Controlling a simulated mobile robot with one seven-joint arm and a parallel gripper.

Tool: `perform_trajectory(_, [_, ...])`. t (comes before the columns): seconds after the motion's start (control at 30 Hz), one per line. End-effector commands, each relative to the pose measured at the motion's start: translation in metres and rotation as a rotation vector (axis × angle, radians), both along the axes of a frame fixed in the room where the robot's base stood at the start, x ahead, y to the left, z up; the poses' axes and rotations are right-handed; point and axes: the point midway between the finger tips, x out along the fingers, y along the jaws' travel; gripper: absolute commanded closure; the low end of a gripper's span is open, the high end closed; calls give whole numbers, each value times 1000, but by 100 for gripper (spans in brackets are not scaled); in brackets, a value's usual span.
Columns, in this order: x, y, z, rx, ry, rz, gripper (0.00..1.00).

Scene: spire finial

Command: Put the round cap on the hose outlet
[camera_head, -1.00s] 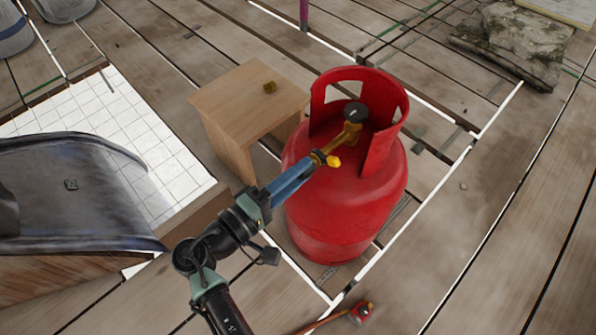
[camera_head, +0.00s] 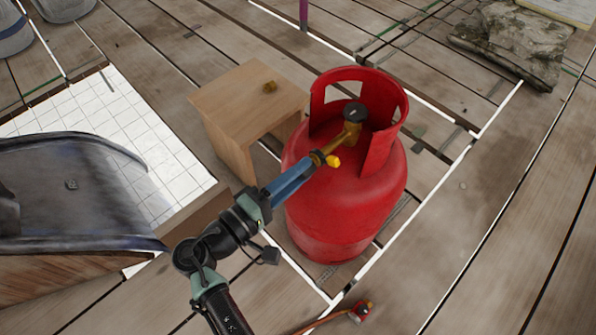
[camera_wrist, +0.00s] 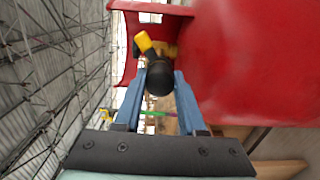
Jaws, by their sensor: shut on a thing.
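The red gas cylinder (camera_head: 345,205) stands upright on the plank floor. A brass valve body (camera_head: 349,134) with a dark round knob (camera_head: 355,113) sits inside its collar, and a yellow lever (camera_head: 333,161) shows low on its near side. The lever also shows in the wrist view (camera_wrist: 144,41). My gripper (camera_head: 314,162) reaches the near end of the brass arm. In the wrist view its blue fingers are shut on a round black cap (camera_wrist: 160,78). The cap is in line with the valve's hose outlet; the outlet's mouth is hidden, so I cannot tell whether they touch.
A wooden stool (camera_head: 240,108) with a small brass piece (camera_head: 270,87) stands left of the cylinder. Stones (camera_head: 512,42) lie at the back right. The floor at right is clear.

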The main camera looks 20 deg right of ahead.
Motion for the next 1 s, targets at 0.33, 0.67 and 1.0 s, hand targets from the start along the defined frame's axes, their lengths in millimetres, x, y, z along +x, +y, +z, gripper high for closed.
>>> perform_trajectory(0.33, [0,0,0,-1,-1,0,100])
perform_trajectory(0.67, [2,-6,0,-1,0,-1,100])
perform_trajectory(1.0, [4,-11,0,-1,0,0,48])
